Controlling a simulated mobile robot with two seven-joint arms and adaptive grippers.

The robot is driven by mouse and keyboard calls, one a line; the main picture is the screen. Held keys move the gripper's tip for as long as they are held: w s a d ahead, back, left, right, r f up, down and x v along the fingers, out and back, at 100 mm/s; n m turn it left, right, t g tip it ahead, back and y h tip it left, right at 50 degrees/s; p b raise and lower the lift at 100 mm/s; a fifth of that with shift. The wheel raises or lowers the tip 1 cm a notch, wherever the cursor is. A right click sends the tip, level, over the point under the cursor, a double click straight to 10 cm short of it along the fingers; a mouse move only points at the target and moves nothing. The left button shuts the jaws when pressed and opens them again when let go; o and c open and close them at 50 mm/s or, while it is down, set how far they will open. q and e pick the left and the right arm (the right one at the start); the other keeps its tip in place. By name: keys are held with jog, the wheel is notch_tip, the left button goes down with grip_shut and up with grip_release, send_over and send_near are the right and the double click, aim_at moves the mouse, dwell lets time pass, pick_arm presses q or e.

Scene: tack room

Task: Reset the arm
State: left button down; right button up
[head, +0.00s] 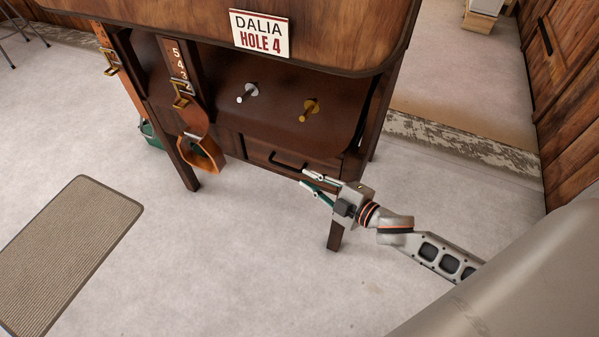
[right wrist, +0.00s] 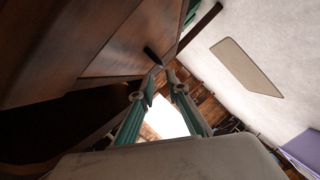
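My right arm comes in from the lower right of the head view. Its gripper (head: 304,179) is beside the front of a dark wooden stand, close to the right end of a drawer's black handle (head: 287,160). The two fingers are apart with a gap between them, and I see nothing held. In the right wrist view the green-sided fingers (right wrist: 165,72) point toward the black handle (right wrist: 152,55), just beyond the tips; I cannot tell whether they touch it. The drawer (head: 265,154) looks shut. My left gripper is not in view.
The wooden stand (head: 222,28) carries a sign (head: 260,34), a silver peg (head: 246,93), a brass peg (head: 309,110) and hanging straps with an orange stirrup (head: 201,154). A ribbed mat (head: 70,255) lies at left. The pale floor in front is clear. A wooden wall (head: 565,80) stands right.

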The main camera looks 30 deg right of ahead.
jog(key=shift+v, duration=0.8)
jog(key=shift+a, duration=0.1)
